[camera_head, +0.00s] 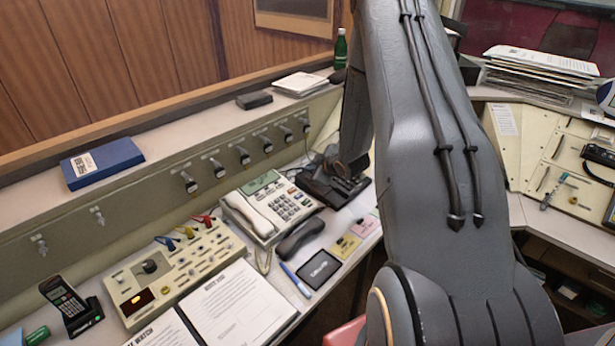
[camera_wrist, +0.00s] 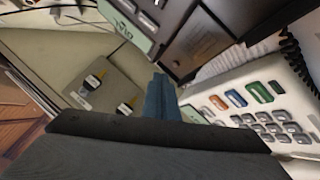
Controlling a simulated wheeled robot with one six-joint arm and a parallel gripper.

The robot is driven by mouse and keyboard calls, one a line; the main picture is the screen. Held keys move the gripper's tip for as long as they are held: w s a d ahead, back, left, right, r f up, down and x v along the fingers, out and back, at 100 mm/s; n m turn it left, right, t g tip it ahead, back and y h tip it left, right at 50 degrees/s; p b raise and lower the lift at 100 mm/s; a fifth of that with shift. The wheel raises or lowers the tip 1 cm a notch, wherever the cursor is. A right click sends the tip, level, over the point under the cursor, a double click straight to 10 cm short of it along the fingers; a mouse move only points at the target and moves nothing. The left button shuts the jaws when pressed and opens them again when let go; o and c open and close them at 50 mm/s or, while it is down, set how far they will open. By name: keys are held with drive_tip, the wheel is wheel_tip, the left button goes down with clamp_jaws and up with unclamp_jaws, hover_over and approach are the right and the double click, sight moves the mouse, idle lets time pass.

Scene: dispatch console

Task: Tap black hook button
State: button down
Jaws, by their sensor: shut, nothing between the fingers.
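A black phone (camera_head: 324,187) stands on the console beside the white desk phone (camera_head: 262,215) in the head view. A black handset (camera_head: 300,238) lies off it on the desk in front. I cannot pick out the black hook button; my arm covers part of the black phone. My gripper (camera_wrist: 160,82) is shut and empty in the wrist view, its tips in front of the console. A keypad phone with coloured buttons (camera_wrist: 250,105) is right of the tips. A dark panel (camera_wrist: 205,42) is above right. I cannot tell whether the tips touch anything.
A switch panel (camera_head: 165,268) and papers (camera_head: 235,305) lie left of the phones. A dark tablet (camera_head: 319,269) and coloured notes lie in front. Several plugs line the sloped wall behind. A coiled black cord (camera_wrist: 298,68) hangs at the right of the wrist view.

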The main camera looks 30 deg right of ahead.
drive_tip(key=r, duration=0.1)
drive_tip(key=r+p, duration=0.2)
drive_tip(key=shift+s+d+r, duration=0.1)
drive_tip(key=shift+s+r, duration=0.2)
drive_tip(key=shift+r, duration=0.05)
idle(0.8)
